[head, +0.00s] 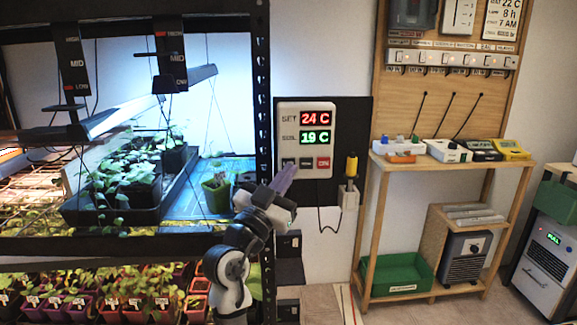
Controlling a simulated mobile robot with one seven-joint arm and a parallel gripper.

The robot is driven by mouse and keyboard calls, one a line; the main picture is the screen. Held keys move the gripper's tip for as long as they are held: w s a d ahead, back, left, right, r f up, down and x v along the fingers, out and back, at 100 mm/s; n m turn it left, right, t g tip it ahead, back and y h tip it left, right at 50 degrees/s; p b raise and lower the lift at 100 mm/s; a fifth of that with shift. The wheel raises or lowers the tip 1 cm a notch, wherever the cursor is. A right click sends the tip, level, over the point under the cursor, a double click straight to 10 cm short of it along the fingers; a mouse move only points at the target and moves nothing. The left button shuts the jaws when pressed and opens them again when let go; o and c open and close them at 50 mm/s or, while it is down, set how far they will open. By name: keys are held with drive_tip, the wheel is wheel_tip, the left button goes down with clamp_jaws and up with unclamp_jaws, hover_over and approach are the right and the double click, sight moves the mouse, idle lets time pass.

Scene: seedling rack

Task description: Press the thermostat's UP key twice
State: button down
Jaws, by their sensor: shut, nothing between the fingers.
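The thermostat (328,137) is a pale box on a dark panel beside the rack. Its display reads SET 24 C in red and SOIL 19 C in green. A row of keys runs below: a dark key (289,162) at left, another dark key (306,163) in the middle, and a red key (323,163) at right. The key labels are too small to read surely. My gripper (287,172) is shut and empty, its purple-tinted tips just below the left dark key. I cannot tell whether they touch it. My arm comes up from below.
A yellow-topped probe (351,167) with a cable hangs right of the thermostat. The black rack post (263,90) stands close on the left, with seedling trays beyond. A wooden shelf stand (367,230) is to the right.

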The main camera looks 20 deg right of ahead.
drive_tip(key=shift+s, duration=0.15)
drive_tip(key=shift+s+a, duration=0.25)
drive_tip(key=shift+s, duration=0.55)
drive_tip(key=shift+s+a, duration=0.25)
drive_tip(key=shift+s, duration=0.55)
drive_tip(key=shift+s+a, duration=0.25)
drive_tip(key=shift+s, duration=0.55)
